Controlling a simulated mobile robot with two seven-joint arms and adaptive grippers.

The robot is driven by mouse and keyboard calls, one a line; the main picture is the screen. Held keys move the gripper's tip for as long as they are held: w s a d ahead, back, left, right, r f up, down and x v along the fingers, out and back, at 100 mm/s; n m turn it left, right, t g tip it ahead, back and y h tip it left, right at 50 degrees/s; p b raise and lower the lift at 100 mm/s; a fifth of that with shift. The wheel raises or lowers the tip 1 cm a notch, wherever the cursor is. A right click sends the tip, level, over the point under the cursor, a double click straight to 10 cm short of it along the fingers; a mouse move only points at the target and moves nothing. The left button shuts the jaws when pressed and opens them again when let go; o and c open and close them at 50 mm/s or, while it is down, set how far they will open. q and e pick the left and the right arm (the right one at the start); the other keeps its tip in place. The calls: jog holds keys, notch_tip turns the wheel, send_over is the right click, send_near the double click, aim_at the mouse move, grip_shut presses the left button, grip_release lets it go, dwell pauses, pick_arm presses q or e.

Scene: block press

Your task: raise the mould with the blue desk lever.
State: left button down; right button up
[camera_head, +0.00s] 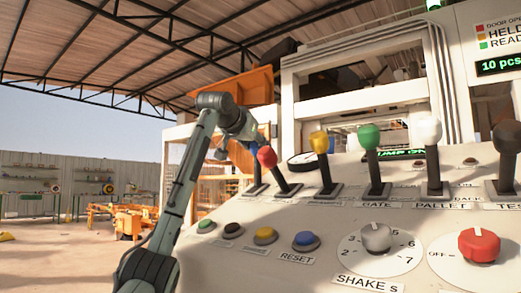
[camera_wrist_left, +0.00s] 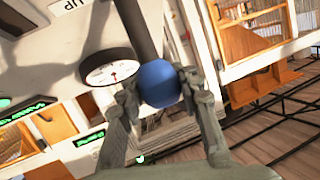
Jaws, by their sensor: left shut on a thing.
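The blue desk lever (camera_head: 254,152) stands at the far left of the lever row in the head view, partly hidden by my left gripper and the red-knobbed lever. In the left wrist view its round blue knob (camera_wrist_left: 158,83) sits between the two fingers, with the dark shaft running to the top of the picture. My left gripper (camera_wrist_left: 159,90) is shut on this knob; it also shows in the head view (camera_head: 246,142). My right gripper is in neither view. I cannot make out the mould in the machine behind the desk.
The red-knobbed lever (camera_head: 267,157) is close beside my left gripper. Yellow (camera_head: 320,142), green (camera_head: 370,136) and white (camera_head: 428,131) levers stand farther right. A round gauge (camera_head: 301,159) is behind them; buttons and dials (camera_head: 376,238) are in front. Open floor lies left.

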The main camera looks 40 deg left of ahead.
pick_arm(q)
jog(key=c, duration=1)
grip_release()
jog(key=shift+s, duration=0.15)
jog(key=v, duration=1.2)
